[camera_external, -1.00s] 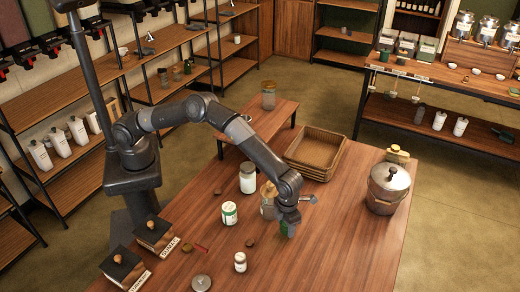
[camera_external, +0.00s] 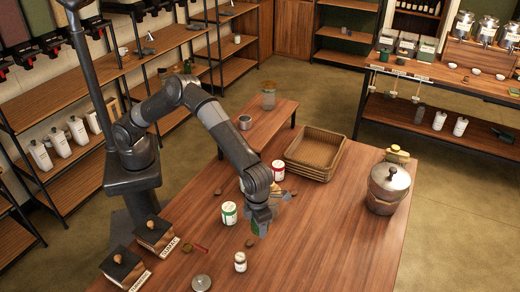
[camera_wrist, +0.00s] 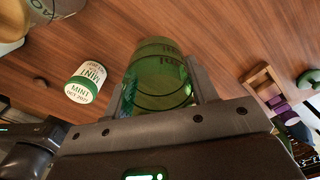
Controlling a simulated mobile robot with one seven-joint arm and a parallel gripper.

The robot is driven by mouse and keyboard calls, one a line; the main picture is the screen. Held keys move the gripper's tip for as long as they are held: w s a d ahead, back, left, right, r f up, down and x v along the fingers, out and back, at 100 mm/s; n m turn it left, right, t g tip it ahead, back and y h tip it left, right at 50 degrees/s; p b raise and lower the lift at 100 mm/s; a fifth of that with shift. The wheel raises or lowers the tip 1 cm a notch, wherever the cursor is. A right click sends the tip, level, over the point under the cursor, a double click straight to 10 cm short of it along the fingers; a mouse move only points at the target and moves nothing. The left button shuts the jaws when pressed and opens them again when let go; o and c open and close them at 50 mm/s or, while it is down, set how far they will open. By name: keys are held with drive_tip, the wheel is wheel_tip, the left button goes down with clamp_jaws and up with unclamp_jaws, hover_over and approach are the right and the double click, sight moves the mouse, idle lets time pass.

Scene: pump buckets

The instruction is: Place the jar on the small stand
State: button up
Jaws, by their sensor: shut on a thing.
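My gripper (camera_external: 262,222) is low over the front-middle of the wooden table. In the wrist view, its two fingers (camera_wrist: 160,88) are on either side of a green see-through glass jar (camera_wrist: 158,62) and shut on it. Whether the jar's base touches the table cannot be told.
A white jar with a green label (camera_external: 229,213) is just left of my gripper. A red-labelled jar (camera_external: 277,170) is behind it, and a small white jar (camera_external: 240,262) in front. A wicker basket (camera_external: 315,155) and a metal pot (camera_external: 388,188) are to the right. The table's front right is clear.

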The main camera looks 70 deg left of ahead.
wheel_tip(320, 180, up, 19)
drive_tip(key=n, duration=0.5)
hover_over(264, 117)
drive_tip(key=f, duration=1.1)
drive_tip(key=shift+s+d, duration=0.2)
drive_tip(key=shift+d, duration=0.1)
drive_tip(key=shift+w+a+f, duration=0.1)
drive_tip(key=shift+a+f, duration=0.1)
drive_tip(key=shift+f, duration=1.9)
drive_tip(key=shift+f, duration=0.1)
